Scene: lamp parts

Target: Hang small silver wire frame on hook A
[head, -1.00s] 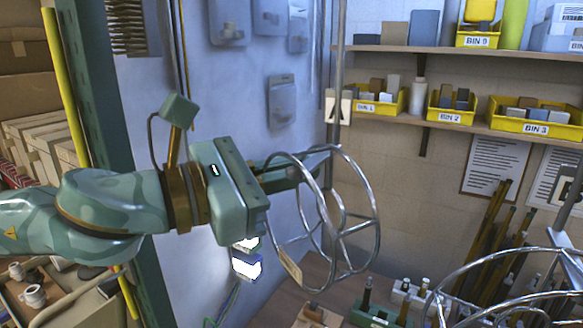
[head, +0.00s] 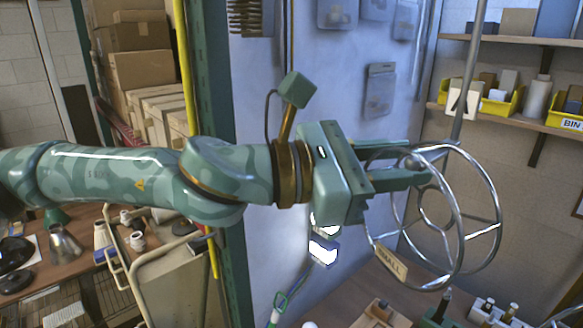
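The small silver wire frame (head: 490,232) has two wire rings joined by spokes and carries a tag reading "SMALL" (head: 391,263). It is upright at the right of the head view, beside the lower end of the metal pole (head: 473,62) that bears the hook label A (head: 463,98). My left gripper (head: 423,165) reaches in from the left with its fingertips at the upper part of the frame. Its two fingers look apart, with a gap between them. The hook's contact with the frame is hard to make out. My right gripper is not in view.
Shelves with yellow bins (head: 566,114) are at the back right. A wooden bench (head: 345,308) with small parts lies below the frame. A green post (head: 212,80) stands behind my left arm. A cart (head: 165,275) and boxes (head: 140,50) are at the left.

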